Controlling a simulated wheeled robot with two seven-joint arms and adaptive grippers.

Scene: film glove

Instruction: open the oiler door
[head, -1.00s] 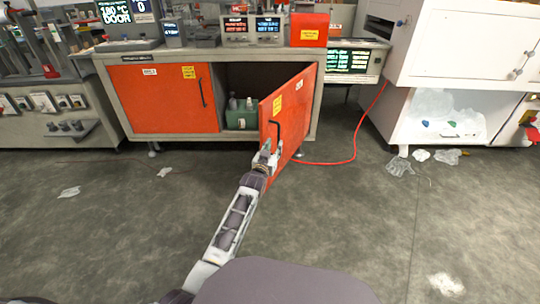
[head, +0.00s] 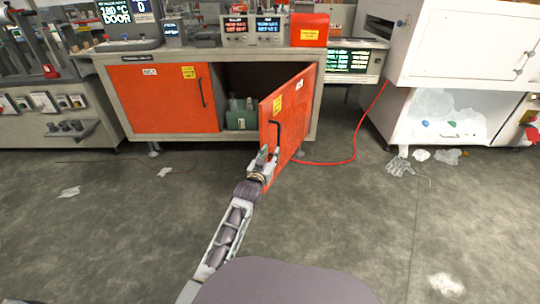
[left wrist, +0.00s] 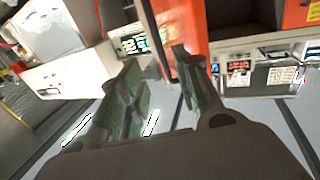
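The orange right-hand cabinet door (head: 297,110) stands swung open toward me, hinged on its right side. Its black handle (head: 278,133) is on the face toward the left. Inside the opening, a green container with bottles (head: 241,118) shows beside the door edge. My left gripper (head: 264,156) is just below and in front of the handle. In the left wrist view its two green-padded fingers (left wrist: 163,92) are apart, with the dark handle bar (left wrist: 155,42) beyond and between the tips; I see no grip on it. The right gripper is out of view.
The closed orange left door (head: 160,98) is beside the opening. A red hose (head: 352,145) runs over the floor right of the open door. Crumpled clear plastic (head: 400,166) lies by the white cabinet (head: 430,125). The floor in front is mostly clear.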

